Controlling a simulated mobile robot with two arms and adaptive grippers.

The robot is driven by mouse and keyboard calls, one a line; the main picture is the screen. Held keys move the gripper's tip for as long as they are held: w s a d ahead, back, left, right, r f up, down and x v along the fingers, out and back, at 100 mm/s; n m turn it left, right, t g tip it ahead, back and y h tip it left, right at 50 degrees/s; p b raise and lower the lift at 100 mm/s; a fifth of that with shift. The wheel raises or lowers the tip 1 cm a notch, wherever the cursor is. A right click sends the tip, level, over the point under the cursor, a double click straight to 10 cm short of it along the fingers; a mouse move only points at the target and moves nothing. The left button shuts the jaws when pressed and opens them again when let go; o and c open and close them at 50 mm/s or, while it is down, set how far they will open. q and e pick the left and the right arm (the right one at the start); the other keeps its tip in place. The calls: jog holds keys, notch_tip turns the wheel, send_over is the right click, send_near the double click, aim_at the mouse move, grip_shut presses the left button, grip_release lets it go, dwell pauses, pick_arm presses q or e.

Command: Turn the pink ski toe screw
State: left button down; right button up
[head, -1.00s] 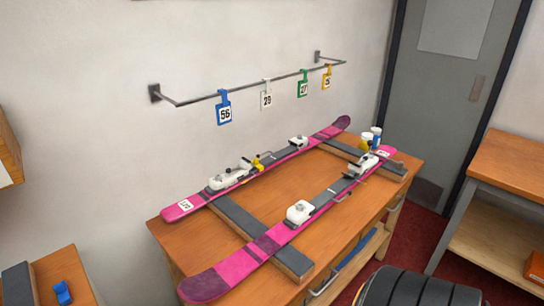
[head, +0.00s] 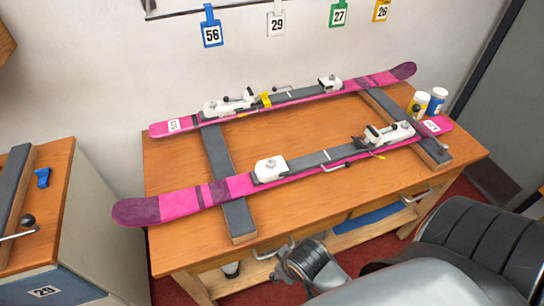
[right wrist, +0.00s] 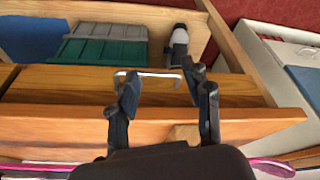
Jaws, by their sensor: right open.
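Two pink skis lie across supports on the wooden bench: the near ski (head: 170,205) with its tip at left, the far ski (head: 400,74) with its tip at right. The near ski has a white toe binding (head: 270,169) and a white heel binding (head: 388,132). The far ski has white toe (head: 330,83) and heel (head: 226,104) bindings. Their screws are too small to make out. My right gripper (right wrist: 160,85) is open, low at the bench front, its fingers near both ends of a metal drawer handle (right wrist: 150,74). Contact is unclear. My left gripper is out of view.
White and blue bottles (head: 437,100) stand at the bench's back right. Dark supports (head: 226,165) lie under the skis. Numbered tags hang on the wall rail. A side cabinet (head: 45,250) stands left.

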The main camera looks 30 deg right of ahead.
jog(key=w+a+r+n+t+y, duration=0.1)
jog(key=w+r+n+t, duration=0.1)
jog(key=w+r+t, duration=0.8)
jog(key=w+a+r+n+t, duration=0.1)
jog(key=w+r+t, duration=0.3)
jog(key=w+r, duration=1.25)
jog(key=s+a+r+n+t+y, duration=0.2)
jog(key=a+r+n+y, duration=0.55)
jog(key=r, duration=0.55)
jog(key=s+a+r+n+g+y, duration=0.2)
jog(key=a+n+g+y, duration=0.45)
jog(key=n+y, duration=0.35)
jog(key=n+g+h, duration=0.7)
jog(key=g+h, duration=0.6)
jog(key=h, duration=0.6)
send_over(271, 162)
notch_tip(271, 162, down, 14)
jog(key=shift+m+y, duration=0.25)
notch_tip(271, 162, down, 12)
jog(key=p, duration=0.3)
jog(key=shift+w+r+p, duration=0.1)
jog(key=shift+r+p, duration=0.15)
jog(key=shift+p, duration=0.1)
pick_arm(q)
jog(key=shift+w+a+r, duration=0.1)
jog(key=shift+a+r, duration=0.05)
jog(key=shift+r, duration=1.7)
pick_arm(e)
jog(key=shift+f, duration=0.65)
